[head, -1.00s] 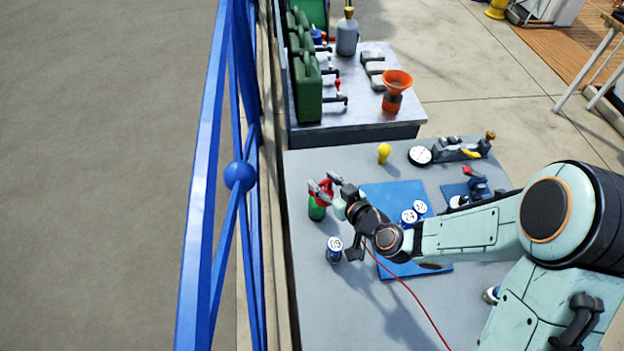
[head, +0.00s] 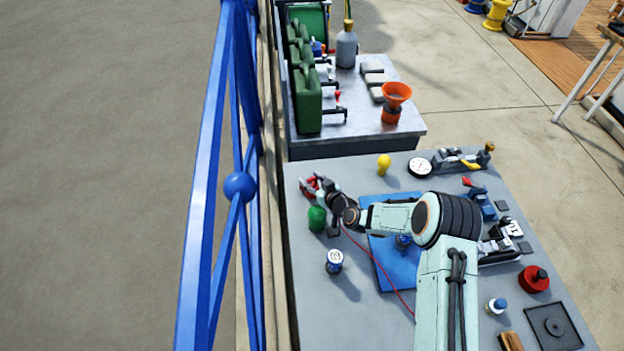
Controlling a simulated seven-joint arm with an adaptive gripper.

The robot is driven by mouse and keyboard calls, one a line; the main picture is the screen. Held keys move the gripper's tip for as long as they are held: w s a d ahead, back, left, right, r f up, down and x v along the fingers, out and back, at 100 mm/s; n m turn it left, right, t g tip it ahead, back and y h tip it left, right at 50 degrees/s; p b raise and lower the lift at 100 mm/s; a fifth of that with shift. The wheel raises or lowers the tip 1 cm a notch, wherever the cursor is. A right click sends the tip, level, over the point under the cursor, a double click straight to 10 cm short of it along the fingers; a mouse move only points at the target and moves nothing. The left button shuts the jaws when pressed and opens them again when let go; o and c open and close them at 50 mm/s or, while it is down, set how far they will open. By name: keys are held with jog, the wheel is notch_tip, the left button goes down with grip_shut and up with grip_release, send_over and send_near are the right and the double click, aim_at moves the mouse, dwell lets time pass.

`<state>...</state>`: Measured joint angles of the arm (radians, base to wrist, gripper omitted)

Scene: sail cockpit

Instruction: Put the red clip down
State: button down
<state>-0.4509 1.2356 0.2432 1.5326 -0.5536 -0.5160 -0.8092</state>
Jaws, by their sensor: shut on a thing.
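The red clip (head: 309,187) is at the far left of the grey table in the head view, close to the blue railing. My gripper (head: 315,186) is shut on it, and its dark fingers hide part of the clip. Whether the clip touches the table top is too small to tell. A green cylinder (head: 317,219) stands just in front of the gripper and clip. A thin red line (head: 371,258) runs from near my wrist across the blue mat.
A numbered blue-and-white can (head: 334,262) stands nearer on the left. A yellow bulb-shaped thing (head: 384,164) stands behind the blue mat (head: 396,278). A round gauge (head: 420,166) is farther right. The blue railing (head: 240,186) borders the left side. The table's front left is clear.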

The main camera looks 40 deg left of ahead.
jog(key=shift+f, duration=0.15)
jog(key=c, duration=0.8)
grip_release()
jog(key=shift+f, duration=0.1)
jog(key=shift+o, duration=0.2)
jog(key=v, duration=1.2)
jog(key=shift+d, duration=0.1)
